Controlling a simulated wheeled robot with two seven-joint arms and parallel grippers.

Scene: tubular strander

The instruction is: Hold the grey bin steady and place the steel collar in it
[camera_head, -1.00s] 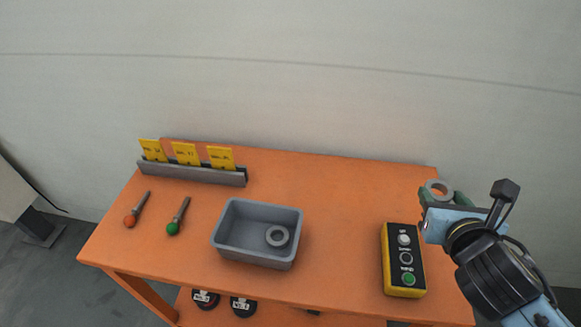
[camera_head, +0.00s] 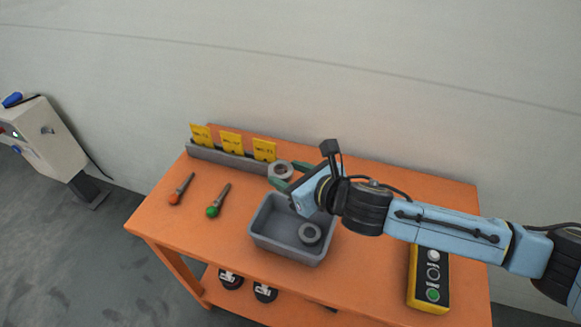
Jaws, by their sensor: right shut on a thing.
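The grey bin (camera_head: 262,240) stands on the orange table, open at the top. One steel collar (camera_head: 303,241) lies inside it, towards the right end. A second steel collar (camera_head: 273,173) is held between the green fingertips of my right gripper (camera_head: 286,175), which is shut on it. This collar shows in front of the back rail, beyond the bin's far rim. My right gripper and wrist cover the bin's far right corner. How high the held collar is cannot be told for sure. My left gripper is not in view, and nothing is seen holding the bin.
A grey rail (camera_head: 222,158) with yellow cards runs along the table's back left. A red-ended tool (camera_head: 181,189) and a green-ended tool (camera_head: 218,201) lie left of the bin. A button box (camera_head: 430,279) sits at the right under my arm. A grey cabinet (camera_head: 40,137) stands far left.

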